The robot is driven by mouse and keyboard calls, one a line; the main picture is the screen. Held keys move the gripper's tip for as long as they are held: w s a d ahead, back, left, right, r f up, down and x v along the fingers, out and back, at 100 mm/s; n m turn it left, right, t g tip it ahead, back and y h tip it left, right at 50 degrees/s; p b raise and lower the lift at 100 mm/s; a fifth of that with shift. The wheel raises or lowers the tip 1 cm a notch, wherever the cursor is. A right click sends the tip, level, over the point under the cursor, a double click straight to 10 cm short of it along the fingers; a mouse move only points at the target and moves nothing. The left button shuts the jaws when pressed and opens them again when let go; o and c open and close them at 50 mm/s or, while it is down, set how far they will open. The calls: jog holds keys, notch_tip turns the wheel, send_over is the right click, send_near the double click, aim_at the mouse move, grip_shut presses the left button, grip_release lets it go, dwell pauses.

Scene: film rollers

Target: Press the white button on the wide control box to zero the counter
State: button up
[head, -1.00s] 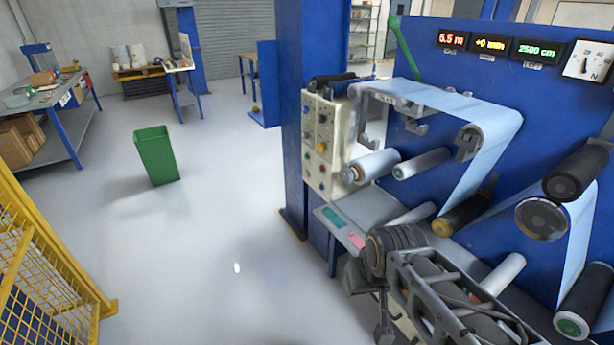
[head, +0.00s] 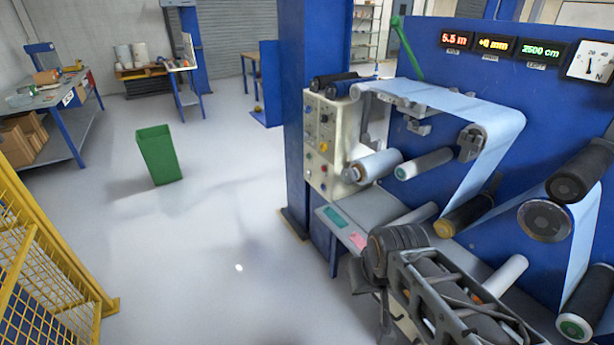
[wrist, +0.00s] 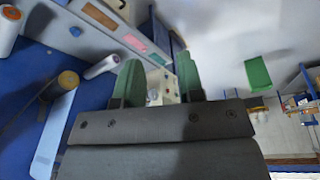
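A cream control box (head: 322,145) with several coloured knobs and buttons is mounted beside the blue column in the head view. Red and yellow ones show on its face; I cannot make out a white button for certain there. In the wrist view the cream box (wrist: 168,88) shows partly between my fingers, with a pale round part low on it. My gripper (wrist: 160,84) has two green fingers standing apart with nothing held between them. The box is beyond the fingertips, apparently not touched. A red-lit counter display (head: 454,40) reads about 5.5 m.
The film machine with white rollers (head: 424,163) and a blue-white web (head: 490,150) stands right of the box. A grey shelf (head: 350,212) with green and pink labels lies below it. A green bin (head: 158,156) and yellow fence (head: 40,260) stand left. The floor between is clear.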

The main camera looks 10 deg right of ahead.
grip_shut()
dwell(1.2)
